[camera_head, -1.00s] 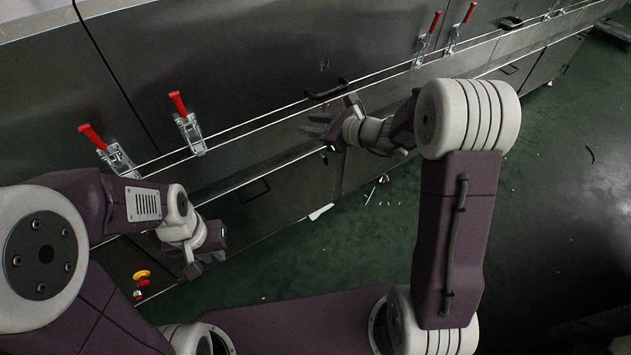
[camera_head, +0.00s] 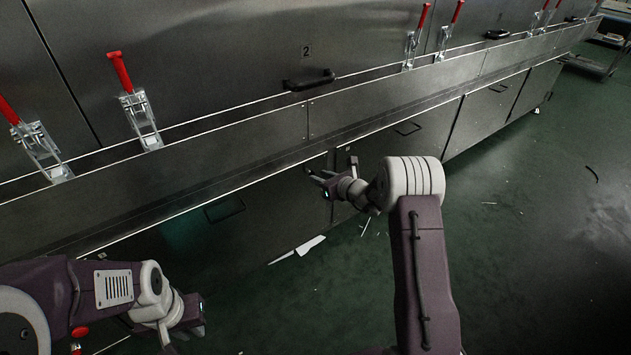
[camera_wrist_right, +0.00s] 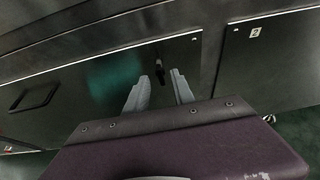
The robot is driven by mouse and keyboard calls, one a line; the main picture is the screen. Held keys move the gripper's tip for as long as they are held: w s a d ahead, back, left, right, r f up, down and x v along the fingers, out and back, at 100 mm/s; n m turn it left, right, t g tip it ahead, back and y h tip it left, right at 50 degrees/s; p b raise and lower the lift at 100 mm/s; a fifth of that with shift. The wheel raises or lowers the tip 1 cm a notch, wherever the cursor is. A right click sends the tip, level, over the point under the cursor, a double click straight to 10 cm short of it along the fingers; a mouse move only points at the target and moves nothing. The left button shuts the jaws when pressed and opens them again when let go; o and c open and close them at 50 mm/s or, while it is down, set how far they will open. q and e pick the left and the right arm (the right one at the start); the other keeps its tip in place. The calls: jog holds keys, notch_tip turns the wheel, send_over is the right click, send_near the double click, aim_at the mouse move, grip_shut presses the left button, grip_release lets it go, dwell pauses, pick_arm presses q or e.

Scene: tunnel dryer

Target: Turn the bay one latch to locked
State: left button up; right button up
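A small black latch (camera_wrist_right: 160,72) sits on the dark lower panel (camera_wrist_right: 95,90), near its upper right corner in the right wrist view. It hangs roughly upright, tilted slightly. I cannot read a bay number on this panel. My right gripper (camera_wrist_right: 159,76) is open, its two grey fingers apart on either side of the latch in that view; whether they touch it I cannot tell. In the head view my right gripper (camera_head: 314,178) is at the lower panels and hides the latch. My left gripper (camera_head: 197,312) is low at the left, away from the panels; its fingers are unclear.
A panel labelled 2 (camera_wrist_right: 256,70) adjoins on the right. Above are red-handled toggle clamps (camera_head: 137,112) and a black door handle (camera_head: 308,82). A recessed handle (camera_head: 225,208) is on the lower panel. White scraps (camera_head: 310,245) lie on the green floor, which is mostly open at right.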

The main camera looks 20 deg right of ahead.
jog(key=x, duration=0.3)
jog(key=shift+w+a+f+b, duration=0.1)
jog(key=shift+w+b, duration=0.1)
jog(key=shift+b, duration=0.2)
grip_shut()
